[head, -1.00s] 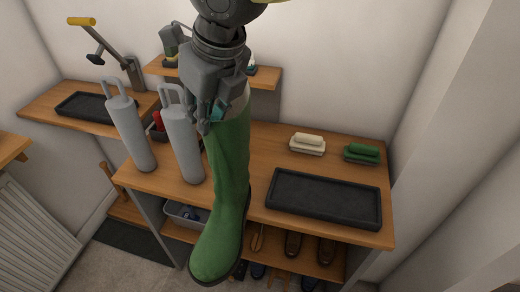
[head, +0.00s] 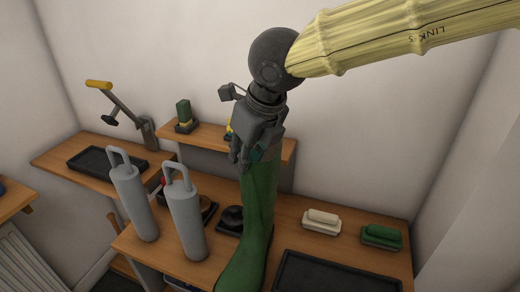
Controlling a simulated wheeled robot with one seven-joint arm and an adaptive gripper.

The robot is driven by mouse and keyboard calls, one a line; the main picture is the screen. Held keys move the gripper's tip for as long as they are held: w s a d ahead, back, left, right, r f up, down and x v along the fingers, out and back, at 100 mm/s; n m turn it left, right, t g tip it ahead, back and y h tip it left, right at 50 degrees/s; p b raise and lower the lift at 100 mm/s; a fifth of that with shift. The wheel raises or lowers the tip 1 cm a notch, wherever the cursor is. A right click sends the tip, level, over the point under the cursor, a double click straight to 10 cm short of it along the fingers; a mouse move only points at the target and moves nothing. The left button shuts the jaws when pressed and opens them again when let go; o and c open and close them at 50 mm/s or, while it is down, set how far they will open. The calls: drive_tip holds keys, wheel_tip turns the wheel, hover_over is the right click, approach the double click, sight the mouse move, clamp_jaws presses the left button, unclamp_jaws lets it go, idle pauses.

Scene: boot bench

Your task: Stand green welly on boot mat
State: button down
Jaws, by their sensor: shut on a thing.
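The green welly (head: 258,205) hangs upright from my gripper (head: 254,158), which is shut on the top of its shaft. Its toe points down and left toward the front of the bench, and its foot runs to the bottom edge of the picture. I cannot tell how high its sole is above the bench. A black rimmed mat (head: 340,270) lies on the bench just right of the welly, cut off by the picture's bottom edge. A smaller black tray (head: 105,160) lies on the left shelf.
Two grey cylinders with handles (head: 133,200) (head: 185,220) stand left of the welly. A cream brush (head: 321,221) and a green brush (head: 381,236) lie behind the mat. A yellow-handled lever (head: 118,105) stands at the left shelf.

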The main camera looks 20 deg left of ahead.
sight(256, 146)
drive_tip(key=w+p, duration=0.1)
drive_tip(key=w, duration=0.4)
drive_tip(key=w+p, duration=0.1)
drive_tip(key=w, duration=0.2)
drive_tip(key=shift+d+f+p, duration=0.15)
drive_tip(key=shift+f+p, duration=0.15)
drive_tip(key=shift+f, duration=0.05)
wheel_tip(256, 146, down, 4)
drive_tip(key=shift+r+p, duration=0.25)
drive_tip(key=shift+p, duration=0.35)
drive_tip(key=c, duration=1.4)
unclamp_jaws()
drive_tip(key=shift+o, duration=0.2)
drive_tip(key=shift+r, duration=0.1)
